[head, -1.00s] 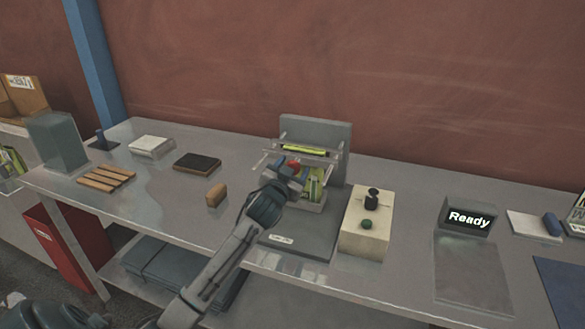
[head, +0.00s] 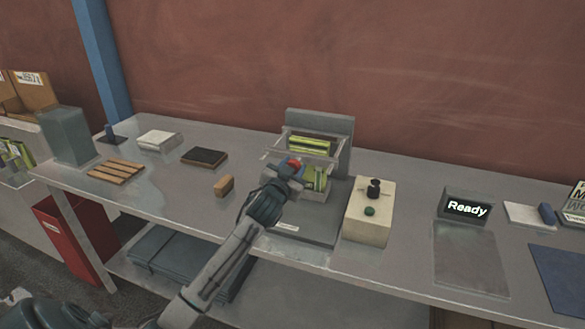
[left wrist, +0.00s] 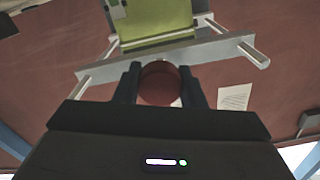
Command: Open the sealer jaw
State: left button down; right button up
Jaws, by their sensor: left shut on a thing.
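The sealer (head: 343,130) is a grey machine with an upright back plate, in the middle of the bench. Its jaw (head: 318,154) is a pale crossbar on two side arms, and the bar also shows in the left wrist view (left wrist: 205,50). A red round knob (head: 294,163) sits at the front of the jaw. My left gripper (head: 291,170) is shut on this knob, which shows between its fingers in the left wrist view (left wrist: 160,84). A yellow-green pouch (head: 318,181) stands behind and right of the gripper, partly hidden. My right gripper is not in view.
A cream control box (head: 354,228) with a black knob and green button stands right of the sealer. A display (head: 468,203) reads "Ready". A brown block (head: 224,187), a dark pad (head: 204,157) and wooden slats (head: 115,171) lie to the left. Bench between them is clear.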

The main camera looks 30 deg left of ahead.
pick_arm(q)
jog(key=c, duration=1.3)
grip_release()
jog(key=shift+w+f, duration=0.15)
jog(key=shift+w, duration=0.05)
jog(key=o, duration=0.4)
jog(key=shift+s, duration=0.55)
jog(key=shift+b+v, duration=1.75)
jog(key=shift+v, duration=3.3)
pick_arm(e)
jog(key=shift+w+a+f, duration=0.2)
jog(key=shift+w+f, duration=1.25)
jog(key=shift+f, duration=0.3)
pick_arm(q)
jog(key=shift+d, duration=0.15)
pick_arm(e)
jog(key=shift+d, duration=0.1)
